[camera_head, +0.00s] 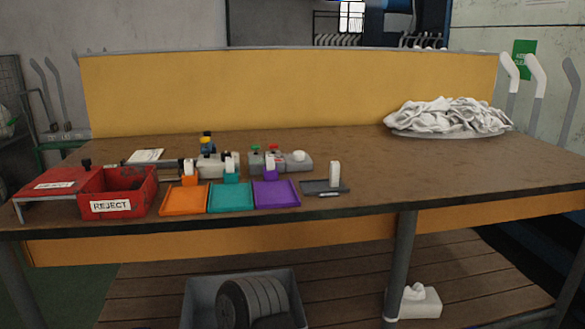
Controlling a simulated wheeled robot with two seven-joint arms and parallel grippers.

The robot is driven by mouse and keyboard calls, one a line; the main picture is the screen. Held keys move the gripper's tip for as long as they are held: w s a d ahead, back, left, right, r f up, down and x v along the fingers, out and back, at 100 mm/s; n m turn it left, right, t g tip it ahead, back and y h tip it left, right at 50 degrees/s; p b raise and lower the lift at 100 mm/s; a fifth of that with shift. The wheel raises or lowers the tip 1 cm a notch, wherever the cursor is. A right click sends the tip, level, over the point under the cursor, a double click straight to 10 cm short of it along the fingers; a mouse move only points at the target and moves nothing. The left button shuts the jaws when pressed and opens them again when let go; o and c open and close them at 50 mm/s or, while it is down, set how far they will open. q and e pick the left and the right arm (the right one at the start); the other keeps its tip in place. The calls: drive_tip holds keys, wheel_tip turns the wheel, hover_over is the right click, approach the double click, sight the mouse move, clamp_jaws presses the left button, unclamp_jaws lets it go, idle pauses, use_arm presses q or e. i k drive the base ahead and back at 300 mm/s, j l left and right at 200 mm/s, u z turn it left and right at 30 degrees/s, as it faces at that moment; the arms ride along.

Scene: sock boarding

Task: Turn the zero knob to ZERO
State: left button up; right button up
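I cannot tell for sure which part is the zero knob, and no ZERO marking can be read at this size. Small grey devices stand mid-left on the table. One grey unit (264,162) carries green and red parts on top. Beside it, a grey box (299,163) has a round white part (299,156) on top. Another grey unit (210,168) has a yellow and dark blue part (207,141) behind it. A small black knob-like part (86,163) shows at the red stand. Neither of my grippers is in view.
A red REJECT bin (117,206) and a red stand (45,194) are at the left. Orange (184,201), teal (231,199) and purple (277,195) trays line the front. White cloth (448,115) is piled at the back right. The table's (420,175) right half is mostly clear.

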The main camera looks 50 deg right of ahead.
sight(299, 155)
drive_tip(key=z, duration=1.65)
